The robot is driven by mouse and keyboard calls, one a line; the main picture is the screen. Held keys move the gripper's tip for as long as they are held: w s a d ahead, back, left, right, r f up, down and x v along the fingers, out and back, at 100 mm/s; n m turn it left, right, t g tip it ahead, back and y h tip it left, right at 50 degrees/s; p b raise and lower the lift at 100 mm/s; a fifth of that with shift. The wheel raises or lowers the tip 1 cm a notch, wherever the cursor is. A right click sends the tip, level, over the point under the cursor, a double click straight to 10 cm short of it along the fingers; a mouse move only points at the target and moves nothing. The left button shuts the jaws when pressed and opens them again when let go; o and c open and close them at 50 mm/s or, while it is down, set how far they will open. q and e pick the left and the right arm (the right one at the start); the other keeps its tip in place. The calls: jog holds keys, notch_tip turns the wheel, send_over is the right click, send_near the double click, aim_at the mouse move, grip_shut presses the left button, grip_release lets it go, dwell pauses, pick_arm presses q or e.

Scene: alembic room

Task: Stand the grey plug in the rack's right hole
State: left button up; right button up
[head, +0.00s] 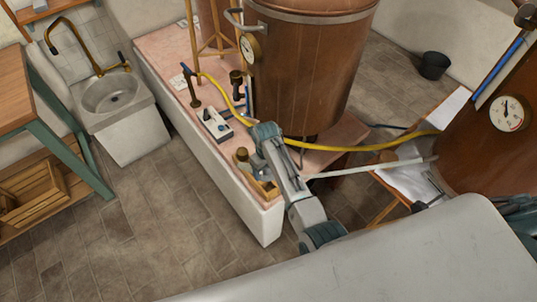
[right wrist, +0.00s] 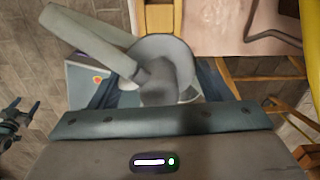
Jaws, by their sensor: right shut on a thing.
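My right gripper (right wrist: 160,105) is shut on the grey plug (right wrist: 168,62). In the right wrist view, the plug shows a round grey disc and a short stem between the fingers. In the head view, my right arm reaches over the front end of the pink-topped bench (head: 256,206). There the small wooden rack (head: 266,190) sits by the bench's corner, with a brass-coloured piece (head: 241,156) at its left. The arm covers part of the rack, and I cannot make out its right hole. The fingertips and plug are not clear in that view.
A white device (head: 216,125) and dark upright fittings stand farther back on the bench. A large copper vessel (head: 305,70) stands behind it. A yellow hose (head: 345,148) runs to the right, past a pale bar (head: 375,167). Open floor lies left of the bench.

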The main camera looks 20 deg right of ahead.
aim_at(268, 175)
jog(key=p, duration=0.1)
jog(key=r+p, duration=0.1)
jog(key=p, duration=0.1)
jog(key=shift+s+d+r, duration=0.25)
pick_arm(q)
notch_tip(268, 175, up, 6)
pick_arm(e)
jog(key=shift+f+p, duration=0.1)
jog(key=shift+p, duration=0.3)
jog(key=shift+f, duration=0.15)
jog(key=shift+s+f+b, duration=0.1)
jog(key=shift+f+b, duration=0.1)
jog(key=shift+b, duration=0.1)
jog(key=shift+f, duration=0.25)
pick_arm(q)
jog(key=f+b, duration=0.1)
jog(key=f, duration=0.1)
jog(key=f+b, duration=0.1)
jog(key=b, duration=0.1)
jog(key=f+b, duration=0.1)
jog(key=f, duration=0.1)
jog(key=shift+w+d+f+b, duration=0.15)
jog(key=shift+d+f+b, duration=0.1)
jog(key=shift+f+b, duration=0.1)
pick_arm(e)
notch_tip(268, 175, down, 4)
pick_arm(q)
jog(key=shift+r+p, duration=0.3)
jog(key=shift+r, duration=0.05)
